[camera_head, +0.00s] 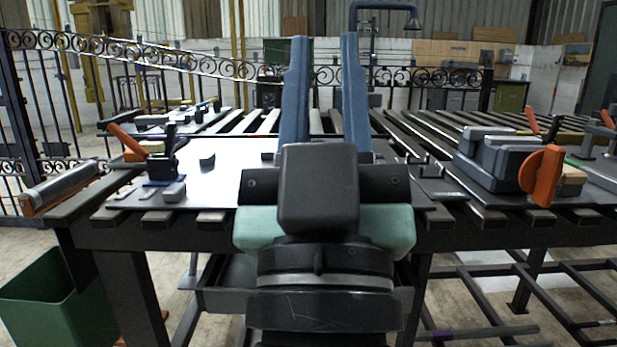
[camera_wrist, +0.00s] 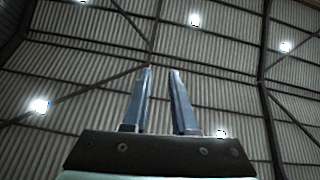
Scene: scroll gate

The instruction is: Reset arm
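My gripper (camera_head: 324,70) stands in the middle of the head view with its two blue-grey fingers pointing up. A clear gap shows between the fingers, and nothing is held in it. In the wrist view my gripper (camera_wrist: 162,75) also shows empty, its fingers apart against the corrugated ceiling. My wrist and hand hide the middle of the workbench behind them.
A slatted metal workbench (camera_head: 232,190) spans the view ahead. On it stand an orange-handled clamp (camera_head: 165,165) at left and a grey vise-like block (camera_head: 490,160) with an orange part at right. A green bin (camera_head: 45,300) is at lower left. Scrolled iron railing (camera_head: 150,55) stands behind.

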